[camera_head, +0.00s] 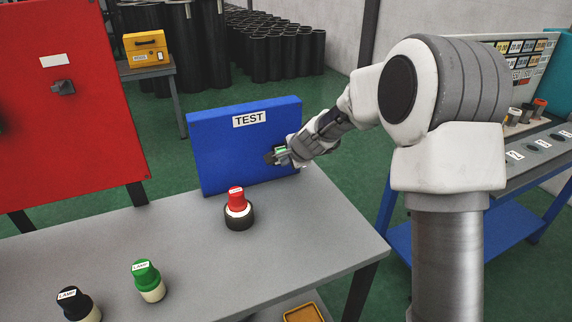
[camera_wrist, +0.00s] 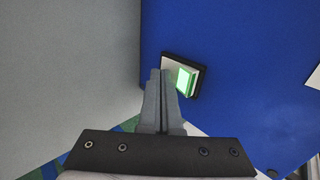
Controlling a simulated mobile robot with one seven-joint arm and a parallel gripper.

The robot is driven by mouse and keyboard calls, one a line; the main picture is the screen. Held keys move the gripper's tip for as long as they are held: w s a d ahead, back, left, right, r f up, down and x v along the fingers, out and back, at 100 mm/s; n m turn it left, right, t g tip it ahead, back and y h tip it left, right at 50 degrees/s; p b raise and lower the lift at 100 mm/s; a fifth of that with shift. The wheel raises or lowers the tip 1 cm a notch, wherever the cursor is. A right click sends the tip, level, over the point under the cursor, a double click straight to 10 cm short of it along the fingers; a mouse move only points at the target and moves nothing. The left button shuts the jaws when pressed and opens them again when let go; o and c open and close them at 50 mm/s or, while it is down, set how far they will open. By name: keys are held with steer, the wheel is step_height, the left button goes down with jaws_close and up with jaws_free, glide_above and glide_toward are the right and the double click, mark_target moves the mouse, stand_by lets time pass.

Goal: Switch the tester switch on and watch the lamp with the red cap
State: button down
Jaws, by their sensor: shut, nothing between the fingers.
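The blue tester (camera_head: 225,160), labelled TEST, stands at the back of the grey table. Its switch (camera_head: 281,149) is low on the right of its face; in the wrist view the switch (camera_wrist: 186,80) shows a bright green lit rocker in a dark frame. My gripper (camera_head: 272,157) is shut and empty at the switch; in the wrist view its fingertips (camera_wrist: 161,73) overlap the frame beside the green part. I cannot tell whether they touch. The lamp with the red cap (camera_head: 236,199) stands upright in a dark round socket (camera_head: 239,219) before the tester. I see no clear glow from it.
A lamp with a green cap (camera_head: 147,278) and one with a black cap (camera_head: 76,303) stand on the table's front left. A red cabinet (camera_head: 70,110) is at left. A blue-framed bench (camera_head: 500,190) is at right. The table (camera_head: 300,235) right of the red-capped lamp is clear.

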steer(key=shift+r, duration=0.2)
steer(key=shift+r+p, duration=0.7)
steer(key=shift+p, duration=0.05)
steer(key=shift+s, duration=0.1)
